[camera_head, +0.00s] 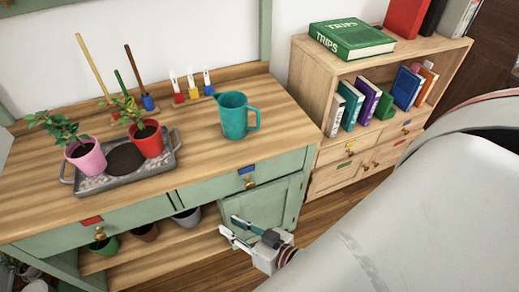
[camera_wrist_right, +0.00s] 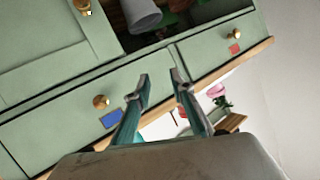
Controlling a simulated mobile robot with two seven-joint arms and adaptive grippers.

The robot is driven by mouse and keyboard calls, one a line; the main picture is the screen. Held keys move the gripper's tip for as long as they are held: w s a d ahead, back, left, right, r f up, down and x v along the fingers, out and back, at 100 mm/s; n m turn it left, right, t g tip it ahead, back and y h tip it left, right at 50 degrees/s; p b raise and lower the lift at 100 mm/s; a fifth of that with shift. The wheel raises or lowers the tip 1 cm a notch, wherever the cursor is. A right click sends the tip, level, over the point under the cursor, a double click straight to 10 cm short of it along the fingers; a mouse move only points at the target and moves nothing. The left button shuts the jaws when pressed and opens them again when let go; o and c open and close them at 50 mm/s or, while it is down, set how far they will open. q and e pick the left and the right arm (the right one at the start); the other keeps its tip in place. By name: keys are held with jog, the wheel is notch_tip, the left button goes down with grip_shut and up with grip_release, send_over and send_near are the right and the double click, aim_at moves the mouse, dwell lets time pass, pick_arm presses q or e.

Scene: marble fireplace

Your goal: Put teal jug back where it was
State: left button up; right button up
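The teal jug (camera_head: 234,118) stands upright on the wooden top of the green cabinet (camera_head: 215,152), near its right end, with its handle to the right. My right gripper (camera_head: 237,227) is in front of the cabinet, below the top and apart from the jug. Its two fingers are spread with nothing between them. In the right wrist view the open fingers (camera_wrist_right: 160,90) point at the cabinet's drawer fronts, and the jug is not seen there. My left gripper is in neither view.
Left of the jug, a grey tray (camera_head: 98,184) holds a pink pot (camera_head: 86,158) and a red pot (camera_head: 146,141) with plants. Small coloured holders with white-tipped tools (camera_head: 192,88) stand behind the jug. A bookshelf (camera_head: 310,85) stands to the right. Bare wood lies around the jug.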

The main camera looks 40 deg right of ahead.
pick_arm(q)
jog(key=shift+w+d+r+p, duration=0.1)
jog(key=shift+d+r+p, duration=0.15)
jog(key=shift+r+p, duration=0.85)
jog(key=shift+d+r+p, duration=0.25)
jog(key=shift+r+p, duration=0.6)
jog(key=shift+p, duration=0.45)
pick_arm(e)
jog(key=s+d+f+n+g+h, duration=0.1)
jog(key=s+d+f+n+g, duration=0.2)
jog(key=s, duration=0.3)
jog(key=shift+d+f+n+h, duration=0.3)
jog(key=shift+d+f+n, duration=0.1)
jog(key=shift+f+n, duration=0.25)
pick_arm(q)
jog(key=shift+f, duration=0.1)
pick_arm(e)
jog(key=shift+r, duration=0.1)
